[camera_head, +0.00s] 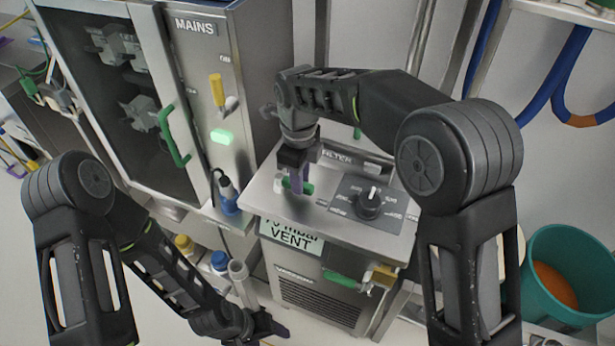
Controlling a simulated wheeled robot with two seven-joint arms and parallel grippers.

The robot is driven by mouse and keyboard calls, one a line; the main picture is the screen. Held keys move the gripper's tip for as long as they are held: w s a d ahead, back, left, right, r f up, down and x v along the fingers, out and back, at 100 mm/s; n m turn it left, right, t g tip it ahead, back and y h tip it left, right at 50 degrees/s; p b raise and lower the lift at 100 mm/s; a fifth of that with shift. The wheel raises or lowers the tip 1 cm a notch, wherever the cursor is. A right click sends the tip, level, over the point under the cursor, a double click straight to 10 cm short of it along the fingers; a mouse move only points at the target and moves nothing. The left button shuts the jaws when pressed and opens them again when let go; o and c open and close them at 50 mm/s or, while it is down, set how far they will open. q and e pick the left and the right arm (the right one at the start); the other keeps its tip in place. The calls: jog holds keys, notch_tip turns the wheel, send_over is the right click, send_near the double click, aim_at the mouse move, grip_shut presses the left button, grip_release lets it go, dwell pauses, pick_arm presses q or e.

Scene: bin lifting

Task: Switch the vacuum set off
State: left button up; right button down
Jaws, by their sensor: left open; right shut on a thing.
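The vacuum set (325,296) is a metal unit with a sloping top panel. A black dial with a white mark (369,201) sits on the panel's right part. A sign reading "VENT" (291,239) is on its front. My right gripper (298,183) comes down from above and is shut on a small green handle (307,188) on the panel's left part; the fingers partly hide it. A "FILTER" label shows behind it. My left gripper (272,328) is open and empty, low in front of the unit near the floor.
A cabinet marked "MAINS" (195,27) stands at the left, with a yellow lever (217,90), a lit green button (222,137) and a glass door with a green handle (174,137). Several bottles (185,245) stand below. A teal bin (565,265) is at the right.

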jog(key=c, duration=1.3)
grip_release()
notch_tip(320, 180, up, 8)
jog(key=shift+f+b, duration=0.1)
jog(key=shift+b, duration=0.25)
